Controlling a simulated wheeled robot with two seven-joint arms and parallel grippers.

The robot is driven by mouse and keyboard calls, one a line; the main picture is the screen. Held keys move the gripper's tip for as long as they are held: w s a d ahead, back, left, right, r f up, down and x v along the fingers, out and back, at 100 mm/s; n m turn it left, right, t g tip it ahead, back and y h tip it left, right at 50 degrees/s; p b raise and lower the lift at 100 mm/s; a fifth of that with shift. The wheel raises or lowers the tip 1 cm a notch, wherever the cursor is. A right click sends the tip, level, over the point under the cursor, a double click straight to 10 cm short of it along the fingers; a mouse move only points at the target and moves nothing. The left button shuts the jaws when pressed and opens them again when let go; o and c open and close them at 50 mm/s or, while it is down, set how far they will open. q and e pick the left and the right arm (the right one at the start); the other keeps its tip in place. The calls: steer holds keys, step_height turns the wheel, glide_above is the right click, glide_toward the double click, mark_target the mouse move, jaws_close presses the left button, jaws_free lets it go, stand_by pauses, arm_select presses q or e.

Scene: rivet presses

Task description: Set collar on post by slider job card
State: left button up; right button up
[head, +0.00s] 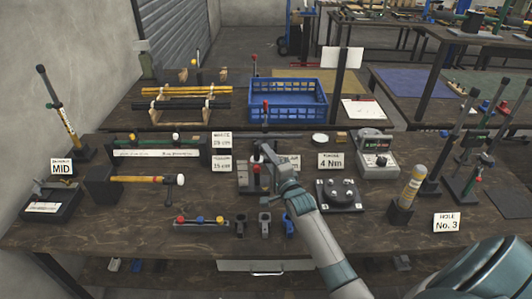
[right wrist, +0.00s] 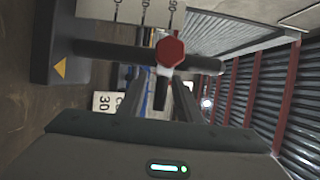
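My right gripper (head: 262,153) reaches the middle of the bench from the lower right. In the right wrist view its two fingers (right wrist: 164,82) stand apart, with a gap between them. A red knob (right wrist: 170,51) on a dark post (right wrist: 105,49) is just ahead of the fingertips; no grip on it is visible. The slider rail (head: 160,153) lies left of the gripper. Job cards read white 25 cm (head: 222,139) and yellow 15 cm (head: 222,163). Small dark, grey and blue parts (head: 265,223) stand in front. My left gripper is out of view.
A torque card (head: 331,161) reads 4 Nm, above a black knob plate (head: 339,195). A hole card (head: 447,222) reads No. 3. A yellow-handled mallet (head: 150,180) lies at left. A blue crate (head: 287,98) stands behind. The front left bench is clear.

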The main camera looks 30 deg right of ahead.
steer(key=shift+w+d, duration=0.15)
steer(key=shift+w, duration=0.45)
jaws_close()
steer(key=shift+f+b, duration=0.9)
steer(key=shift+f, duration=0.9)
steer(key=shift+r, duration=0.1)
jaws_free()
